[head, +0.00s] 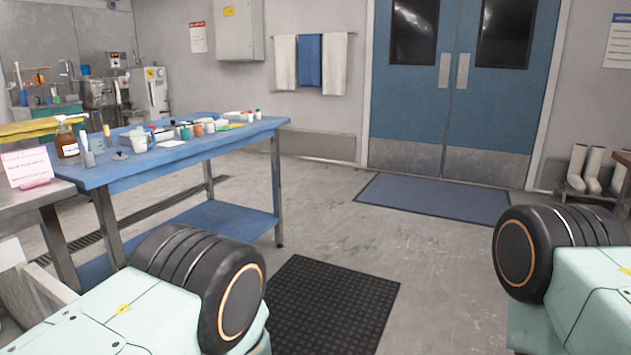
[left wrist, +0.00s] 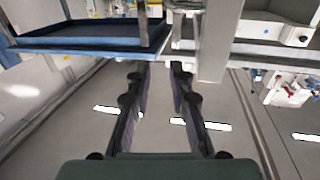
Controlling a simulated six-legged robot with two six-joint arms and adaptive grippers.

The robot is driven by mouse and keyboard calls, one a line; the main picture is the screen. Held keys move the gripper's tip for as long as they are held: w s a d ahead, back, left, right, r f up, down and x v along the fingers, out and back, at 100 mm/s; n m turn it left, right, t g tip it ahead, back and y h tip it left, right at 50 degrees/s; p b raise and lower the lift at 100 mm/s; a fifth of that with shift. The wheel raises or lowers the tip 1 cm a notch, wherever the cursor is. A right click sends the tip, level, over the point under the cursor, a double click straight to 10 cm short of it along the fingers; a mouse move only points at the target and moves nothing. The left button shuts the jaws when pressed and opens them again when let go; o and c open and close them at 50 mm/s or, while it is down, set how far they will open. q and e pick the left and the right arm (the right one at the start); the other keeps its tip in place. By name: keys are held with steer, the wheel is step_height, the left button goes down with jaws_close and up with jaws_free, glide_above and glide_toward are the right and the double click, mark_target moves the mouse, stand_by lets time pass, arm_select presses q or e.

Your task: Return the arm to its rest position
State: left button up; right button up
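My left gripper (left wrist: 160,85) shows in the left wrist view, its two dark fingers apart with a clear gap between them. Nothing is held between the fingers, so it is open and empty. A grey surface with bright white strips shows behind and between the fingers. The head view shows neither gripper, only the dark rounded joints and pale green links of my own arms at the lower left and lower right. My right gripper is in neither view.
A blue table (head: 180,158) with bottles, jars and small containers stands at the left. A black mat (head: 332,305) lies on the floor between my arms. A blue mat (head: 433,197) lies before blue double doors (head: 455,100). White boots (head: 594,170) stand at the right. The middle floor is clear.

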arm_select(q)
step_height(320, 180, down, 7)
steer(key=s+d+m+h, duration=0.1)
steer(key=d+m+h, duration=0.1)
steer(key=m+h, duration=0.3)
steer(key=s+f+m+g+h+p, duration=0.2)
steer(key=s+f+g+h, duration=0.1)
steer(key=s, duration=0.4)
steer(key=s+f+m+g+h+p, duration=0.2)
steer(key=s+f+h, duration=0.1)
steer(key=s, duration=0.5)
steer(key=s+d+r+g+h+p, duration=0.1)
steer(key=s+r+g+p, duration=0.2)
steer(key=s, duration=0.7)
steer(key=s+r+m+g+h+p, duration=0.1)
steer(key=s+r+g+h+p, duration=0.1)
steer(key=s+r, duration=0.4)
steer(key=s+g+p, duration=0.1)
steer(key=s+p, duration=0.1)
steer(key=s, duration=0.1)
steer(key=shift+s+d, duration=0.35)
steer(key=shift+s, duration=0.05)
steer(key=shift+s+a, duration=0.15)
